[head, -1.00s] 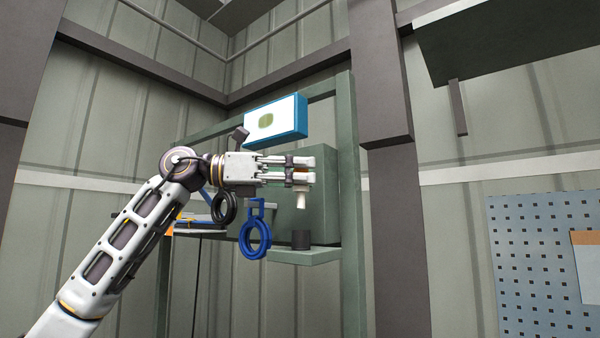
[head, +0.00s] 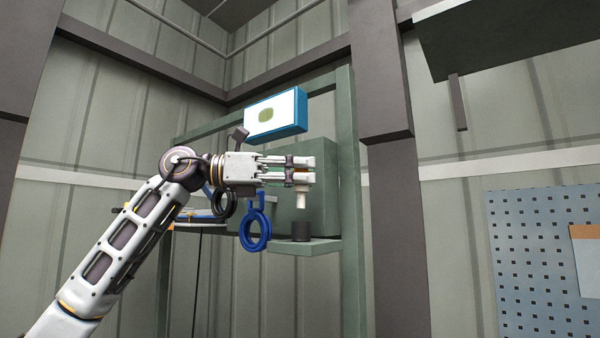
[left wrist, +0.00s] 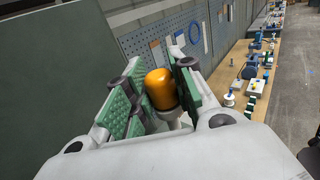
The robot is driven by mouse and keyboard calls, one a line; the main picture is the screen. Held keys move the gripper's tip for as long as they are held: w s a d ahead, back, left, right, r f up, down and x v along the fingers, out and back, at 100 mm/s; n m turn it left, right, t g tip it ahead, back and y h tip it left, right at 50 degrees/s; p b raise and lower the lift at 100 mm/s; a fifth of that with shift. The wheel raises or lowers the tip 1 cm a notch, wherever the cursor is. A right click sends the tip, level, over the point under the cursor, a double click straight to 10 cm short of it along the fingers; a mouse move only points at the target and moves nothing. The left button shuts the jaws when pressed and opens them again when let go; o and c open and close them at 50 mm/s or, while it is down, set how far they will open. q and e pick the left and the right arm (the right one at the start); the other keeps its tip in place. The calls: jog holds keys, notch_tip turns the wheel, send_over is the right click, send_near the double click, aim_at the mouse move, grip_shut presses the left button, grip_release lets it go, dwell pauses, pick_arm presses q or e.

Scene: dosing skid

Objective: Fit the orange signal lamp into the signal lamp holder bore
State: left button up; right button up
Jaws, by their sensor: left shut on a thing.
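My left gripper (head: 301,170) is shut on the orange signal lamp, which shows between the green finger pads in the left wrist view (left wrist: 160,88). In the head view the fingers hide most of the lamp; its pale lower stem (head: 301,199) points down below them. A dark grey cylinder (head: 301,231), which looks like the signal lamp holder, stands on a green shelf under the lamp. The stem's lower end is a little above the cylinder and looks roughly lined up with it. The bore is hidden from this angle. My right gripper is not in view.
A green box (head: 326,200) stands behind the lamp, on the green shelf (head: 310,246). A blue ring (head: 256,230) and a black ring hang left of the cylinder. A blue-framed panel (head: 275,115) is above the gripper. A pegboard (head: 540,260) is at the right.

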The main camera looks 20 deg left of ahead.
aim_at(299, 200)
pick_arm(q)
jog(key=shift+f+b, duration=0.45)
jog(key=shift+f, duration=0.25)
jog(key=shift+f+b, duration=0.55)
jog(key=shift+f, duration=0.2)
dwell(0.5)
jog(key=shift+f+b, duration=0.4)
jog(key=shift+f, duration=0.15)
jog(key=shift+f+b, duration=0.45)
jog(key=shift+f, duration=0.25)
dwell(0.4)
jog(key=o, duration=1.1)
jog(key=shift+a, duration=0.1)
jog(key=v, duration=1.1)
jog(key=shift+s+a, duration=0.25)
jog(key=shift+a, duration=0.1)
